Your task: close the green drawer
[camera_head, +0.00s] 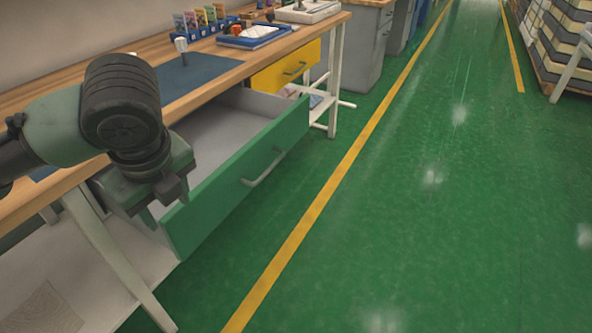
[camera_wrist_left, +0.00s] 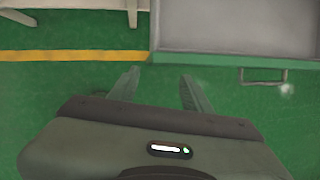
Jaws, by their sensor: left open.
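The green drawer (camera_head: 235,190) is pulled out from under the wooden workbench, and its empty grey inside shows. Its bar handle (camera_head: 262,170) is on the front panel, toward the right half. My left gripper (camera_head: 166,207) is open and empty at the near left end of the drawer front. In the left wrist view the drawer (camera_wrist_left: 235,60) lies at the upper right, with the handle (camera_wrist_left: 263,76) to the right of my open fingers (camera_wrist_left: 160,90). I cannot tell whether a finger touches the panel. My right gripper is in neither view.
The workbench (camera_head: 325,22) carries a blue mat (camera_head: 190,76), a blue tray (camera_head: 253,36) and small items. A yellow drawer (camera_head: 287,68) is beyond the green one. White bench legs (camera_head: 112,258) stand below. The green floor (camera_head: 430,220) to the right is clear.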

